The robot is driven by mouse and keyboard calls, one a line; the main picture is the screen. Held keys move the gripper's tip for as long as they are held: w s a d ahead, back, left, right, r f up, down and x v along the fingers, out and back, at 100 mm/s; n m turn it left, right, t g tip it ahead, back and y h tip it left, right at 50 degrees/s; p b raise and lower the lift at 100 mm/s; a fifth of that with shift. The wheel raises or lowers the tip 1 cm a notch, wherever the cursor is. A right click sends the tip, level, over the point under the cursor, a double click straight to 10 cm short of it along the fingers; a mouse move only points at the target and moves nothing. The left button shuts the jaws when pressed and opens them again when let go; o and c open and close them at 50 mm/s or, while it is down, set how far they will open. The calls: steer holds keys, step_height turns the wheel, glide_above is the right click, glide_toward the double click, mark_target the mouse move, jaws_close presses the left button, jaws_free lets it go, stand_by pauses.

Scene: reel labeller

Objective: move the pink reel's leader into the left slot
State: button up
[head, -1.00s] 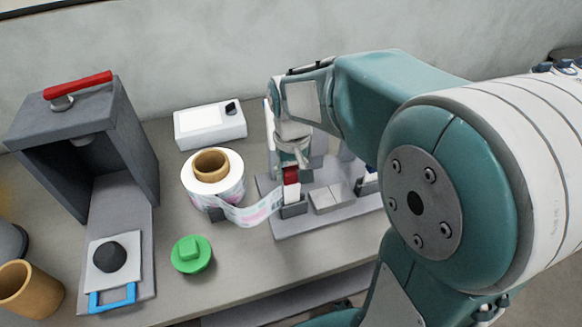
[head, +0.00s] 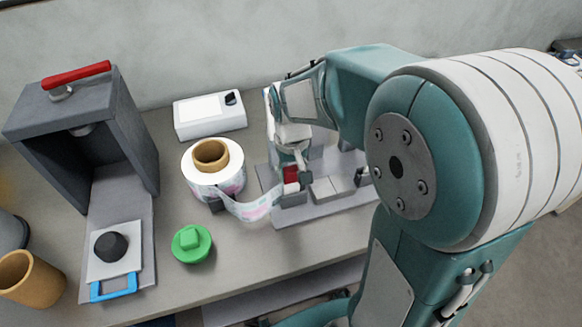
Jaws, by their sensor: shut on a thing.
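The pink reel (head: 200,182) is a white roll with a tan core, standing on the bench left of my gripper. Its leader (head: 255,206), a pale strip with pink and green print, runs right from the roll and sags a little. The leader's far end reaches a red-and-white tab (head: 291,174) at the left slot (head: 293,199) of the grey fixture. My gripper (head: 296,168) points down and is shut on this tab, low at the left slot. The fingers partly cover the tab, so how deep it sits is hidden.
The grey fixture (head: 322,211) has a pale block (head: 326,188) in its middle; my arm covers its right side. A green knob (head: 191,243) stands in front of the reel. A white box (head: 209,118) lies behind. A dark press (head: 84,130) with a red handle stands left.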

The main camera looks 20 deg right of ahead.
steer(key=o, duration=1.2)
step_height(320, 180, up, 12)
steer(key=shift+f, duration=0.1)
stand_by(0.3)
steer(key=s+t, duration=0.2)
steer(key=s, duration=0.2)
steer(key=s+t, duration=0.1)
steer(key=s, duration=0.4)
steer(key=s+t, duration=0.2)
steer(key=s, duration=0.3)
steer(key=shift+s+d+t, duration=0.1)
steer(key=shift+d+t, duration=0.05)
steer(key=shift+t, duration=0.15)
